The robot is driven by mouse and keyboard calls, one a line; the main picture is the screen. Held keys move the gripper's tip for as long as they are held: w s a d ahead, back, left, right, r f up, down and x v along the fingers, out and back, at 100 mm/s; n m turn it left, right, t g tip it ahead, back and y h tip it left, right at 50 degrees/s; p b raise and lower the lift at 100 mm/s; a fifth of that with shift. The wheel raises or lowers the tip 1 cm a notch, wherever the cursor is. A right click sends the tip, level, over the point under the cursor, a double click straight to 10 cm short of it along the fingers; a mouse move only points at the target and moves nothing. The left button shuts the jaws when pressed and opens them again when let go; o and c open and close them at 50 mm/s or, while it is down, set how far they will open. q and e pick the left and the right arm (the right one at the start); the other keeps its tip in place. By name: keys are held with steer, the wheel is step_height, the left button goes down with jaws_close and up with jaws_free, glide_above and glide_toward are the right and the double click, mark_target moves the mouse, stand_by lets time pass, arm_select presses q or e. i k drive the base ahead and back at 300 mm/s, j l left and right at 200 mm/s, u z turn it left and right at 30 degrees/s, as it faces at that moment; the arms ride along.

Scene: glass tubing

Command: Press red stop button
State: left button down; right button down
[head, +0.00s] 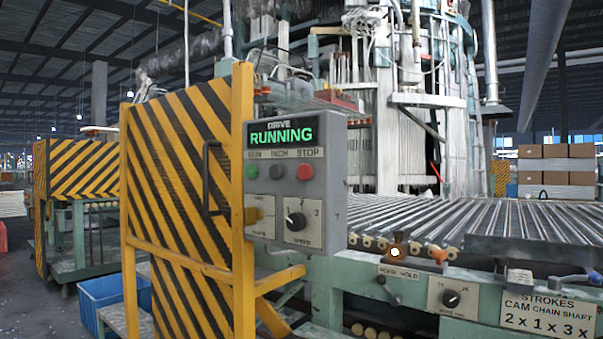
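A grey control box (335,215) hangs at the centre of the head view, on the edge of a yellow-and-black striped guard panel. Its green display (282,135) reads RUNNING. Below the display sit a green button (251,172), a dark grey button (276,172) and the red stop button (305,171), which is on the right under the label STOP. Whether the red button is pressed in cannot be told. Neither of my grippers shows in the head view.
The striped guard panel (182,170) with a dark handle stands left of the box. A roller conveyor (470,222) with a green frame runs to the right, carrying a black knob (450,298). A blue bin (112,300) sits on the floor. Stacked cartons (556,180) stand at the back right.

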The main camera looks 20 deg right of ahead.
mark_target(304, 171)
steer(key=i+j, duration=0.15)
steer(key=j, duration=0.2)
steer(key=i+j, duration=0.1)
steer(key=j, duration=0.3)
steer(key=i+j, duration=0.15)
steer(key=j, duration=0.2)
steer(key=i+j, duration=0.1)
steer(key=j, duration=0.25)
steer(key=i+j, duration=0.15)
steer(key=j, duration=0.2)
steer(key=z, duration=1.25)
